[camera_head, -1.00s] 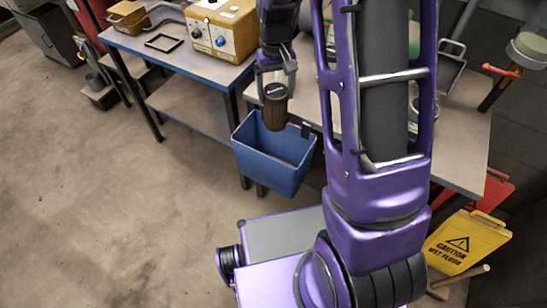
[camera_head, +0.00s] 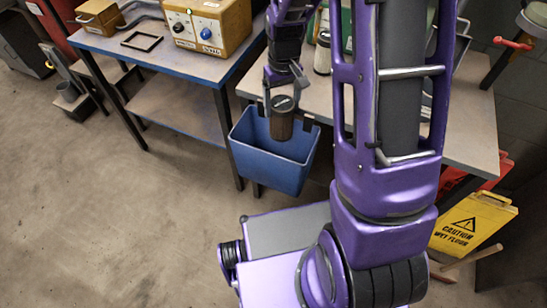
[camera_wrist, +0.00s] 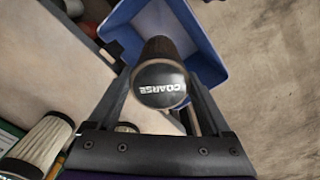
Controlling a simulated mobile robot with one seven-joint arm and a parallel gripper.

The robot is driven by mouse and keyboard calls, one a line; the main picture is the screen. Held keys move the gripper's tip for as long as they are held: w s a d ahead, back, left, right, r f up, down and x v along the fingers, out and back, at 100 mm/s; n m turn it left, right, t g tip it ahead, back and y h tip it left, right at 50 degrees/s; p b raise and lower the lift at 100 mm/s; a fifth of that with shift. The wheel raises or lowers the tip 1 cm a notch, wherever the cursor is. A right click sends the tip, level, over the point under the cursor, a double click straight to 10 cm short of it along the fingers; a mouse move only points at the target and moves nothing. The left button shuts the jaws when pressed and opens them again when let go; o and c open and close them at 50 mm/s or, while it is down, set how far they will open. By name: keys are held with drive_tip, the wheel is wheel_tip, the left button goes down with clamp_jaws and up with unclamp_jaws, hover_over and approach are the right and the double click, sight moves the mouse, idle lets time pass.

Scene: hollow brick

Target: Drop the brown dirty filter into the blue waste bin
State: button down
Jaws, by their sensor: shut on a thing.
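The brown dirty filter (camera_head: 282,122) is a dark brown cylinder with a black cap. My gripper (camera_head: 279,103) is shut on it and holds it upright. In the wrist view the filter's cap (camera_wrist: 160,83) reads "COARSE" and sits between the two fingers (camera_wrist: 160,95). The blue waste bin (camera_head: 268,165) hangs at the front edge of the table. It also shows in the wrist view (camera_wrist: 208,62), below and around the far side of the filter. The filter is over the bin's opening; its lower end is partly hidden by the cap in the wrist view.
The bin hangs from a grey worktable (camera_head: 471,130). Pale pleated filters (camera_wrist: 42,137) stand on the table near my gripper. A blue-edged bench (camera_head: 160,62) with a control box (camera_head: 207,24) is at left. A yellow wet-floor sign (camera_head: 472,224) stands at right.

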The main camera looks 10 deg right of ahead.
wheel_tip(320, 180, down, 4)
drive_tip(key=shift+f+b, duration=0.1)
drive_tip(key=shift+b, duration=1.15)
unclamp_jaws()
wheel_tip(320, 180, up, 18)
drive_tip(key=p, duration=0.3)
drive_tip(key=shift+f, duration=0.2)
